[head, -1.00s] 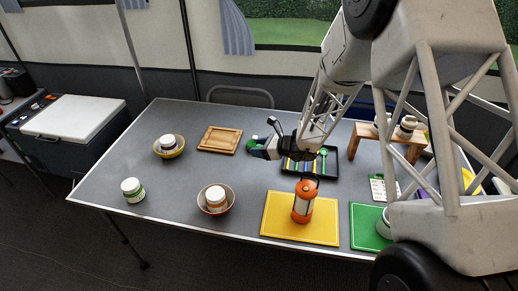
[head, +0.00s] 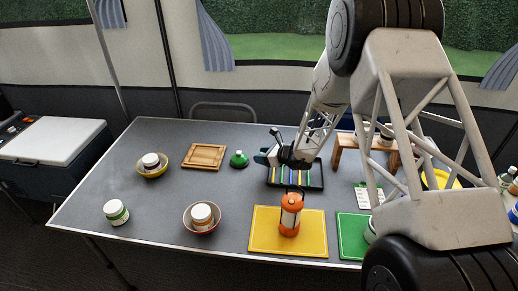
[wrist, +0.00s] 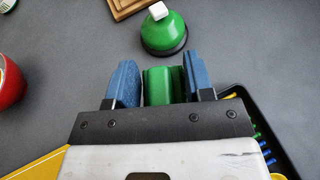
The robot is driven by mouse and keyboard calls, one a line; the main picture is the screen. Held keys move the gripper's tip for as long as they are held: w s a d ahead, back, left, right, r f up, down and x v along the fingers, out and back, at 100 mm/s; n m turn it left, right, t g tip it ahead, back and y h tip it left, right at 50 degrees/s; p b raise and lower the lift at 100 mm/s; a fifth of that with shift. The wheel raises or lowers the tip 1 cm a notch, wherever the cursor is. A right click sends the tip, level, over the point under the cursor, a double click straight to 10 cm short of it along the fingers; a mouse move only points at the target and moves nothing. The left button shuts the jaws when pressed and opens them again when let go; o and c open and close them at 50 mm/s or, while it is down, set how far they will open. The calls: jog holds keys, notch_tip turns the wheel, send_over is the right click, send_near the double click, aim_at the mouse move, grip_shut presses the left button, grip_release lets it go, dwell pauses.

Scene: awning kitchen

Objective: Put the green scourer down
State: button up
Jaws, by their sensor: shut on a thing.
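My gripper (wrist: 160,84) is shut on the green scourer (wrist: 160,88), which shows as a green block between the two blue finger pads in the wrist view. In the head view, my gripper (head: 265,158) is over the grey table (head: 165,215), beside the left end of a black tray. The scourer cannot be made out there. How far it is above the table is hard to tell. A green dome (wrist: 165,32) with a pale top stands just beyond the fingertips, apart from them; in the head view this dome (head: 238,160) is left of my gripper.
The black tray (head: 300,186) with coloured items lies right of the gripper. A wooden tray (head: 204,157), two bowls holding jars (head: 152,170) (head: 202,229) and a lone jar (head: 116,212) stand left. An orange lantern (head: 290,214) stands on a yellow mat (head: 264,238).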

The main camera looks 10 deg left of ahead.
jog(key=shift+w+d+f+t, duration=0.3)
jog(key=shift+w+d, duration=0.2)
jog(key=shift+w, duration=0.1)
jog(key=shift+w, duration=0.1)
send_over(258, 147)
jog(key=shift+w+a+f, duration=0.1)
jog(key=shift+f, duration=0.65)
jog(key=shift+f, duration=0.1)
jog(key=shift+f, duration=1.65)
jog(key=shift+f, duration=0.15)
jog(key=o, duration=0.9)
